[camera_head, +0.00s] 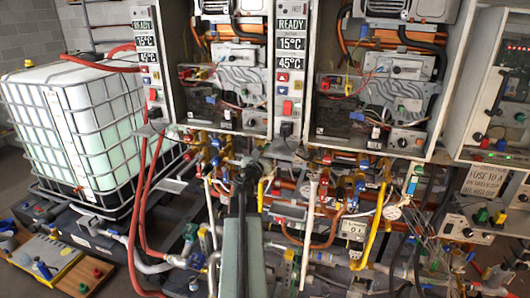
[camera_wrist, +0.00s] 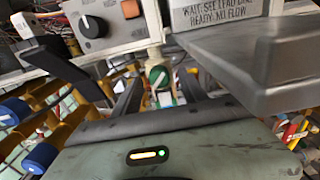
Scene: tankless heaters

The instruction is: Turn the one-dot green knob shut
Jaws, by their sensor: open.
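In the wrist view a green knob (camera_wrist: 159,77) with a pale patch on its face sits below a white pipe end, between my jaws. I cannot make out a dot on it. In the head view my gripper (camera_head: 243,160) is in front of the pipes under the middle heater. The arm hides that spot, so I cannot pick out this green knob there.
A control box with a black dial (camera_wrist: 92,27) is above the knob. Blue knobs (camera_wrist: 40,156) are at lower left. In the head view, red hoses (camera_head: 140,200) and yellow pipes (camera_head: 374,225) crowd around. A caged white tank (camera_head: 85,125) stands at left.

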